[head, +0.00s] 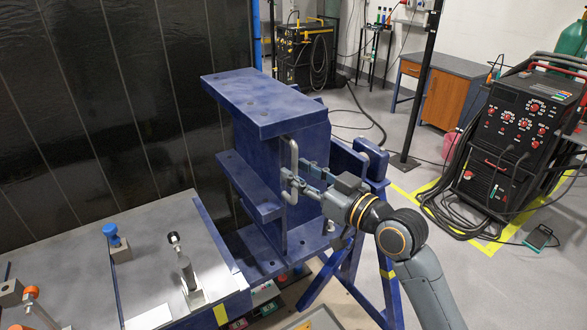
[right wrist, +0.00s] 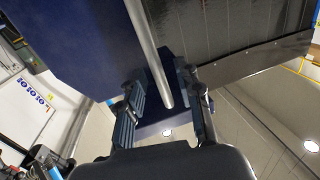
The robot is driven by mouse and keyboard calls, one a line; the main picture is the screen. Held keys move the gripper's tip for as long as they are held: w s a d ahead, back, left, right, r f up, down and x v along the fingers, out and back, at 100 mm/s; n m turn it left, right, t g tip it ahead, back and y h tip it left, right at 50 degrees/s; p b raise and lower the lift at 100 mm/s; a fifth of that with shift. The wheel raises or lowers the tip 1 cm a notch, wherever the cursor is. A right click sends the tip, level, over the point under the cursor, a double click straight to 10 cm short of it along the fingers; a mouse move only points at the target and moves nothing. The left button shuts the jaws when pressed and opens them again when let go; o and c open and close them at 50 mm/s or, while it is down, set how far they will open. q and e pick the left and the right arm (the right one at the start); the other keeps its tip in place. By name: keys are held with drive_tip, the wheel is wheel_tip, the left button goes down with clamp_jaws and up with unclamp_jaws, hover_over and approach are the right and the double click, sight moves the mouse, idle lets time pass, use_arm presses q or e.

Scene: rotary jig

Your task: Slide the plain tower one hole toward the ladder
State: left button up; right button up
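The tall dark blue tower (head: 280,150) stands upright in the middle of the head view, with a flat top plate and a side shelf. A grey vertical bar handle (head: 294,155) is fixed to its near face. My right gripper (head: 299,178) is at this handle, reaching in from the right. In the right wrist view the handle (right wrist: 149,48) runs down between the two fingers of the gripper (right wrist: 162,105), with a gap on both sides. The gripper is open. My left gripper is not in view. I cannot make out a ladder or the tower's fixing holes.
A blue trestle frame (head: 350,255) stands beside the tower's base at the right. A grey-topped bench (head: 75,255) with clamps lies at the left, before a dark curtain (head: 110,110). A welding machine (head: 510,130) with cables stands at the right on open floor.

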drive_tip(key=v, duration=1)
drive_tip(key=shift+w, duration=0.1)
